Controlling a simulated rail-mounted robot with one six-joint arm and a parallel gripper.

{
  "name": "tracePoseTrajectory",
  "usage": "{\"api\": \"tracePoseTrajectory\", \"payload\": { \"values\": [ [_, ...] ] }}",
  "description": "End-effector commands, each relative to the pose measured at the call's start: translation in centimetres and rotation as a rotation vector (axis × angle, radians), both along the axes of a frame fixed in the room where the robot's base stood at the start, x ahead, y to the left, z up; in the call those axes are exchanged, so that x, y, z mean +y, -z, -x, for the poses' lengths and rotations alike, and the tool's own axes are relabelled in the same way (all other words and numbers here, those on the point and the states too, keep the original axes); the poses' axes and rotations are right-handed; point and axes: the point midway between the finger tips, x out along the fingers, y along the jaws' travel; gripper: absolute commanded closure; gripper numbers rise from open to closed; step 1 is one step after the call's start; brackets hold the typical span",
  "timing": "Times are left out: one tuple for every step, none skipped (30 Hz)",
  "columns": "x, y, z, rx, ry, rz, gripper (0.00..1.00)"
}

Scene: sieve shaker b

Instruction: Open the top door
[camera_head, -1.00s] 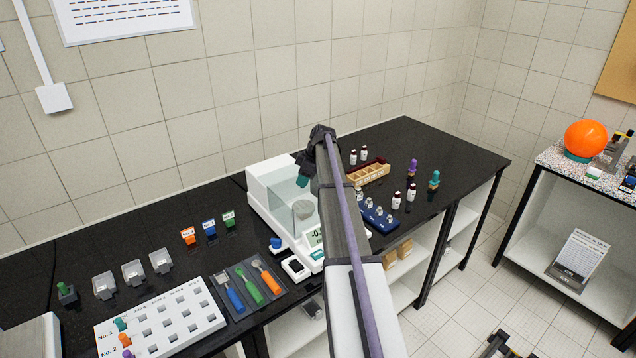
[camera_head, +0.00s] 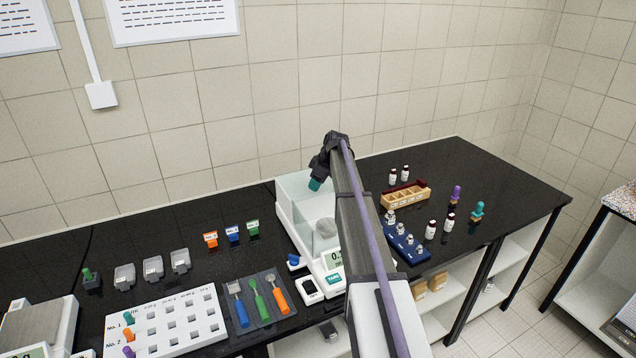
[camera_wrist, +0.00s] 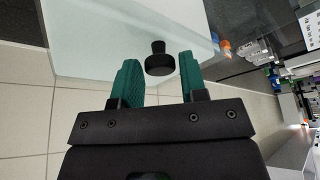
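The white analytical balance (camera_head: 288,222) with clear glass walls stands on the black bench, partly hidden behind my arm. Its top door, a pale glass panel (camera_wrist: 110,38), fills the upper left of the wrist view. A black knob (camera_wrist: 159,60) sticks out from this panel. My gripper (camera_wrist: 160,72) is open, with one teal finger on each side of the knob and a gap visible to both. The knob lies between the fingertips.
A brown vial rack (camera_head: 405,196), a blue vial holder (camera_head: 404,245) and several small bottles stand right of the balance. A tool tray (camera_head: 262,300) and a white holed board (camera_head: 165,322) lie to its left. A tiled wall (camera_head: 260,110) rises behind the bench.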

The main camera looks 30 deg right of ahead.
Motion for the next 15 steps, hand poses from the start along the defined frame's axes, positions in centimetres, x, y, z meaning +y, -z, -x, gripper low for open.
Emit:
{"api": "tracePoseTrajectory", "payload": {
  "values": [
    [0.0,0.0,0.0,0.000,0.000,0.000,0.56],
    [0.0,0.0,0.0,0.000,0.000,0.000,0.53],
    [0.0,0.0,0.0,0.000,0.000,0.000,0.49],
    [0.0,0.0,0.0,0.000,0.000,0.000,0.46],
    [0.0,0.0,0.0,-0.001,0.000,-0.001,0.44],
    [0.0,0.0,0.0,-0.001,0.000,-0.001,0.44],
    [0.0,0.0,0.0,0.000,-0.001,-0.001,0.44],
    [0.0,0.0,0.0,0.000,-0.001,-0.001,0.44],
    [0.0,0.0,0.0,0.000,-0.001,-0.001,0.44],
    [0.0,0.0,0.0,0.000,-0.001,-0.001,0.44],
    [0.0,0.0,0.0,0.000,-0.001,-0.001,0.44],
    [0.0,-0.1,0.0,0.000,-0.001,-0.001,0.44],
    [0.0,-0.3,0.1,0.000,-0.001,-0.001,0.44],
    [-0.1,-0.5,0.1,0.000,-0.001,-0.001,0.44],
    [-0.1,-1.0,0.2,0.000,0.000,-0.001,0.44]
  ]
}}
